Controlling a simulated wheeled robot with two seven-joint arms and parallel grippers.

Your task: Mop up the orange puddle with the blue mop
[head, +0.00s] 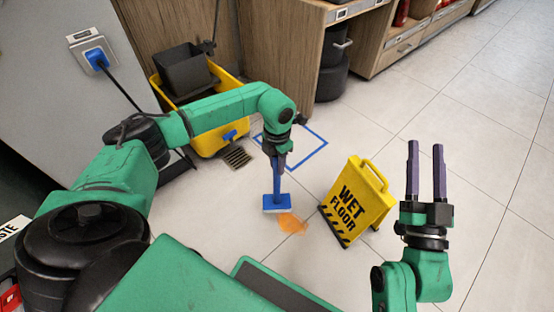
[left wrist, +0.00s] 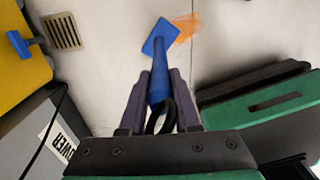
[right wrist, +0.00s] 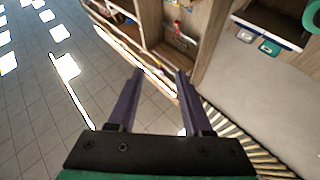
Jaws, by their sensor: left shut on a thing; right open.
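The blue mop (head: 277,203) stands about upright in the head view, its flat head on or just above the floor. My left gripper (head: 277,150) is shut on its handle. In the left wrist view the handle (left wrist: 159,85) runs between the fingers of the left gripper (left wrist: 160,98) to the square mop head. The orange puddle (head: 292,223) lies on the tiles just right of and in front of the mop head; it also shows in the left wrist view (left wrist: 186,27). The mop head may cover its edge. My right gripper (head: 426,172) is open and empty, fingers up.
A yellow wet floor sign (head: 357,202) stands right of the puddle. A yellow mop bucket (head: 206,143) stands behind my left arm, near a floor drain (head: 237,157) and a blue taped square (head: 310,157). Wooden cabinets (head: 268,60) line the back. Open tile lies to the right.

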